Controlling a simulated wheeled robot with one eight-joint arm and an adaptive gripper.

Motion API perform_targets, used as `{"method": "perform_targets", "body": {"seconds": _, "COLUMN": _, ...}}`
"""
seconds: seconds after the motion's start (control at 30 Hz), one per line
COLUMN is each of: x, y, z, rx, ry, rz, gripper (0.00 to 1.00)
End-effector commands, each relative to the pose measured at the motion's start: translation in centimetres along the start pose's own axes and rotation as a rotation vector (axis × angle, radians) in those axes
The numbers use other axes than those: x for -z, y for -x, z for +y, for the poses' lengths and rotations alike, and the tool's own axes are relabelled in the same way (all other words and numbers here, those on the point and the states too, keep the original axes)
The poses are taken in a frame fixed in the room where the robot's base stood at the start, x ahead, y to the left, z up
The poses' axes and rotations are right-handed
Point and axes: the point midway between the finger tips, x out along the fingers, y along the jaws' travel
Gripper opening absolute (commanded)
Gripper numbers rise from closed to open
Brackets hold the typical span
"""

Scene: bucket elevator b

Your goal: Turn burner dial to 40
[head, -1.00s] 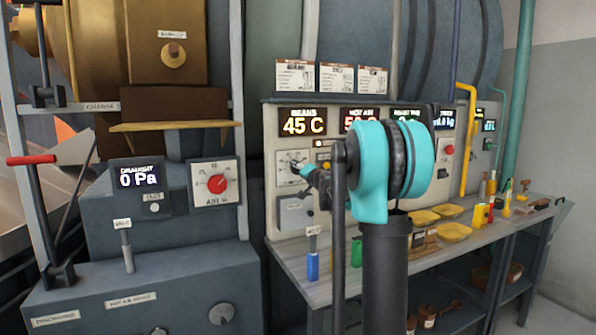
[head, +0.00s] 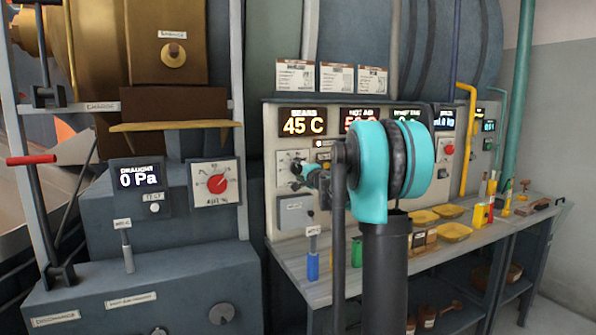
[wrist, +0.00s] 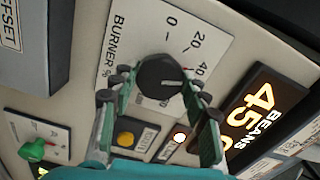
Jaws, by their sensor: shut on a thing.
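The black burner dial (wrist: 158,75) sits on a white plate (wrist: 140,35) marked BURNER %, with 0, 20 and 40 showing along its upper right side. Its white pointer line points right, close to the 40 mark, but the exact reading is hard to tell. My gripper (wrist: 160,82) has one finger on each side of the dial and is shut on it. In the head view my gripper (head: 309,176) is at the panel and partly covers the dial (head: 296,167).
An orange button (wrist: 125,138) and the BEANS display reading 45 C (head: 303,122) are close to the dial. A green-handled switch (wrist: 34,151) is at the lower left of the wrist view. The bench (head: 320,282) below holds yellow trays (head: 453,232).

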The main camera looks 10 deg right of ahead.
Motion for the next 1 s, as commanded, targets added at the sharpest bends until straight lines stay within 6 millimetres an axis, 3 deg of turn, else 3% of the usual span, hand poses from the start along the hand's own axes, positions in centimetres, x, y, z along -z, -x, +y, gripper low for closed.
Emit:
{"method": "perform_targets", "body": {"seconds": 0.33, "x": 0.1, "y": 0.0, "z": 0.0, "rx": 0.000, "ry": -0.002, "rz": 0.001, "gripper": 0.16}}
{"method": "perform_targets", "body": {"seconds": 0.37, "x": 0.1, "y": 0.0, "z": 0.0, "rx": 0.000, "ry": -0.002, "rz": 0.001, "gripper": 0.46}}
{"method": "perform_targets", "body": {"seconds": 0.53, "x": 0.1, "y": 0.0, "z": 0.0, "rx": 0.000, "ry": -0.002, "rz": 0.001, "gripper": 0.66}}
{"method": "perform_targets", "body": {"seconds": 0.83, "x": 0.0, "y": 0.1, "z": 0.0, "rx": 0.000, "ry": -0.002, "rz": 0.001, "gripper": 0.66}}
{"method": "perform_targets", "body": {"seconds": 1.0, "x": 0.1, "y": 1.7, "z": 0.0, "rx": 0.000, "ry": -0.002, "rz": 0.002, "gripper": 0.66}}
